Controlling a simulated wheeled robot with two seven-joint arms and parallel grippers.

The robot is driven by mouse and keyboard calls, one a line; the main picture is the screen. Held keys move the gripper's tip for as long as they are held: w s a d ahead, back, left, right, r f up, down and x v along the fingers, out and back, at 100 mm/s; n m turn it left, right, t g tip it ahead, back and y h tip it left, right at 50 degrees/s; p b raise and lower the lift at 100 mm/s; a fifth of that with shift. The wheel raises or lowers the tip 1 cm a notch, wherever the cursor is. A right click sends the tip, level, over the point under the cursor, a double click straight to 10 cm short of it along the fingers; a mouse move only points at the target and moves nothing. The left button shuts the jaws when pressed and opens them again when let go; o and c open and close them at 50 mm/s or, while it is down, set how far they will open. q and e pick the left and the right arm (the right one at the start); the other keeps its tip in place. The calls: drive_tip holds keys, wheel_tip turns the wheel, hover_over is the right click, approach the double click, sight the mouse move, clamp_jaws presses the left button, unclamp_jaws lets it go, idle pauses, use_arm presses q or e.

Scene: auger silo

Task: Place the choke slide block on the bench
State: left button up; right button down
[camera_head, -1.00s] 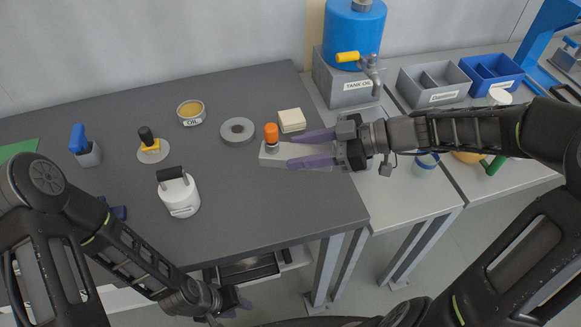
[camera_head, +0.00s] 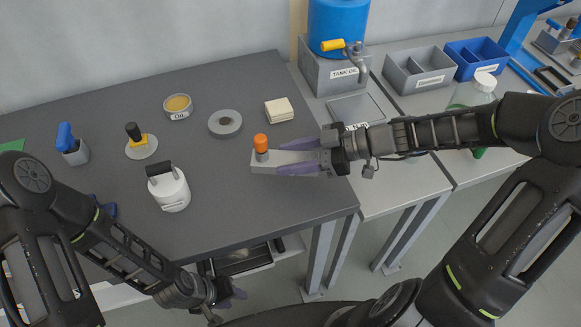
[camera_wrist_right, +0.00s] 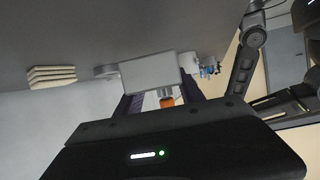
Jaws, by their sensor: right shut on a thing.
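The choke slide block is a flat light-grey block (camera_head: 262,162) with an upright orange-topped knob (camera_head: 261,141). My right gripper (camera_head: 281,157) is shut on it, with a purple finger along each long side. The block is over the dark bench (camera_head: 230,200) near its right edge; I cannot tell whether it touches the top. In the right wrist view the block (camera_wrist_right: 150,72) sits between the fingers, with the orange knob (camera_wrist_right: 167,102) partly seen. My left gripper (camera_head: 232,295) is in front of the bench, low by an open drawer; its finger gap is unclear.
A grey ring (camera_head: 225,124) and a pale cloth stack (camera_head: 279,110) lie just behind the block. Bench top in front of the block is clear.

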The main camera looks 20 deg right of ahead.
sight(291, 178)
wheel_tip(291, 178, down, 4)
drive_tip(key=shift+r, duration=0.1)
idle(0.4)
drive_tip(key=shift+f, duration=0.2)
drive_tip(key=shift+f, duration=0.1)
drive_tip(key=c, duration=0.7)
unclamp_jaws()
drive_tip(key=shift+r+p, duration=0.25)
drive_tip(key=shift+p, duration=0.05)
drive_tip(key=b+v, duration=0.2)
drive_tip(key=v, duration=1)
drive_tip(key=shift+f, duration=0.1)
